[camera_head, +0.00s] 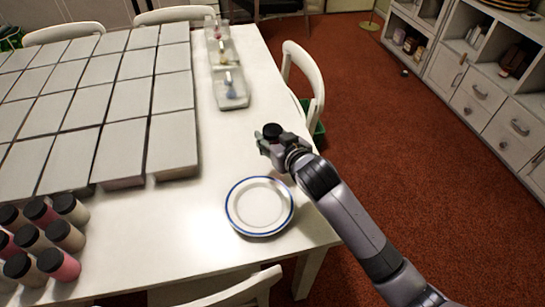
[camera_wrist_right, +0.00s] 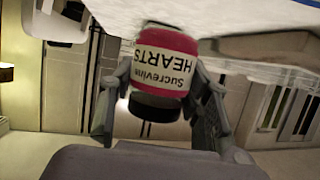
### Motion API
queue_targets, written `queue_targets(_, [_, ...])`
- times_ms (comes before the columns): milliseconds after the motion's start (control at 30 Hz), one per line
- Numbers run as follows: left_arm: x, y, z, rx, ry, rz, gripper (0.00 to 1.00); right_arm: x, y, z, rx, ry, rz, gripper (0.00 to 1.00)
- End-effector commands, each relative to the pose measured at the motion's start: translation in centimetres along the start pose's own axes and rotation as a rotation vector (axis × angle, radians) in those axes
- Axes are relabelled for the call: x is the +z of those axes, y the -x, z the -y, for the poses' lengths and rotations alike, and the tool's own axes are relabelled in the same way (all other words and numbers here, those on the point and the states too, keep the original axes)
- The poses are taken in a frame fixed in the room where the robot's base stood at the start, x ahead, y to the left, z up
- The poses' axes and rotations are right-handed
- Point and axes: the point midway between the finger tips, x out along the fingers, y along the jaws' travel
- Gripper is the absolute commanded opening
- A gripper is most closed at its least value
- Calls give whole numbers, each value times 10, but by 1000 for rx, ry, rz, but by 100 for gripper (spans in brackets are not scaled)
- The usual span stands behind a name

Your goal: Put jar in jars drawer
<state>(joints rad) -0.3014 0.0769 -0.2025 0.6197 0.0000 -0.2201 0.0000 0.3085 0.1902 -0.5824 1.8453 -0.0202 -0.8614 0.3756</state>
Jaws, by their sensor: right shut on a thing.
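The jar (camera_wrist_right: 163,58) has a red body, a dark lid and a cream label reading "HEARTS". It appears upside down in the right wrist view, between the two fingers of my right gripper (camera_wrist_right: 160,92), which is shut on it. In the head view, my right gripper (camera_head: 272,143) is at the table's right edge, beyond the plate, and the jar's dark lid (camera_head: 272,131) shows there. Most of the jar's body is hidden in that view. Drawers (camera_head: 484,92) show closed in the pale cabinet at the right; which is the jars drawer, I cannot tell. My left gripper is out of view.
A white plate (camera_head: 259,219) with a blue rim lies on the white table (camera_head: 170,215). Several dark-lidded jars (camera_head: 64,236) stand at front left. Rows of pale boxes (camera_head: 118,150) fill the left. A white chair (camera_head: 313,82) stands at the right edge. Red carpet lies between table and cabinet.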

Motion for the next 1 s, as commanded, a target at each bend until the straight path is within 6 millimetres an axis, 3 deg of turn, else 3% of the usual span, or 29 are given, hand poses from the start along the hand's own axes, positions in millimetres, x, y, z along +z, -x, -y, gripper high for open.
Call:
queue_targets(33, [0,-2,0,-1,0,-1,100,10,-4,0,0,0,2,13])
queue_targets(267, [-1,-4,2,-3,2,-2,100,29,-12,0,0,0,0,13])
queue_targets(500, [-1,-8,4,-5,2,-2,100,60,-25,0,1,0,-1,13])
queue_targets(933, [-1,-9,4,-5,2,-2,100,66,-27,0,0,0,-2,13])
queue_targets(967, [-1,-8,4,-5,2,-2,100,66,-27,0,0,0,-1,46])
queue_targets(1000, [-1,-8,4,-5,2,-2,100,65,-27,0,0,0,-1,49])
